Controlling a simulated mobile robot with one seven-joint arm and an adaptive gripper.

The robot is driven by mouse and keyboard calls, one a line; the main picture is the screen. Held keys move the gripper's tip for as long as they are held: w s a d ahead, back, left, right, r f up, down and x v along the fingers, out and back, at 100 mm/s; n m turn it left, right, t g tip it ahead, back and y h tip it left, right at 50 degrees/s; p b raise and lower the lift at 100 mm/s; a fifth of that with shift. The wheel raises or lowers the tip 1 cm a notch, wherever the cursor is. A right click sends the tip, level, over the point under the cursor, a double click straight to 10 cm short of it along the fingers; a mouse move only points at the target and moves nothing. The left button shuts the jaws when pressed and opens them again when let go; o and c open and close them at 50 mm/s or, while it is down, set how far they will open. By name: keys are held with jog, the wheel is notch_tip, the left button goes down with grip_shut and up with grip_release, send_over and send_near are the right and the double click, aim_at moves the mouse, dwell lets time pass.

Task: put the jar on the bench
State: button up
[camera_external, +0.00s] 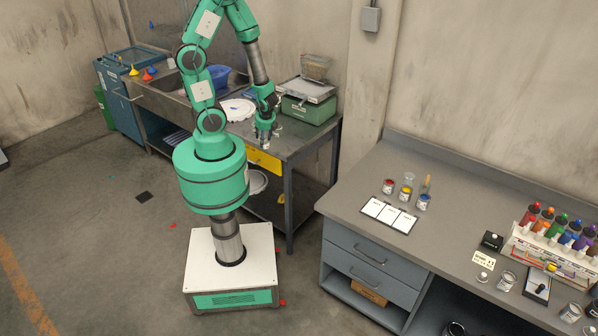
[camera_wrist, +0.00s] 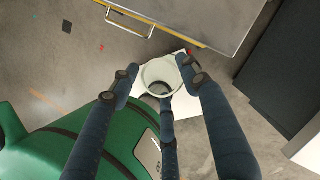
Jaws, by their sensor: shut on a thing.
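My gripper (camera_external: 265,138) is by the front edge of the sink table, close to a yellow drawer front. In the wrist view my gripper (camera_wrist: 157,77) is shut on a pale, see-through jar (camera_wrist: 162,67), its round open rim between the fingertips. The jar's lower part is partly hidden there, and it is too small to make out clearly in the external view. The grey bench (camera_external: 340,195) with blue-grey drawers stands to the right, apart from my gripper.
On the bench are paint jars (camera_external: 406,192), white cards (camera_external: 389,215) and a rack of coloured bottles (camera_external: 555,240). Its left front top is clear. The sink table (camera_external: 300,140) carries a green scale (camera_external: 308,108). Open floor lies between table and bench.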

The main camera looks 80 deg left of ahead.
jog(key=shift+w+a, duration=0.1)
jog(key=shift+w, duration=0.05)
jog(key=p, duration=0.2)
send_over(287, 147)
jog(key=f, duration=0.2)
jog(key=shift+a+r, duration=0.15)
jog(key=shift+r, duration=0.1)
dwell(0.4)
jog(key=shift+f+b, duration=0.55)
jog(key=shift+f, duration=1.2)
jog(key=shift+f, duration=0.1)
jog(key=o, duration=1)
jog(key=shift+o, duration=0.2)
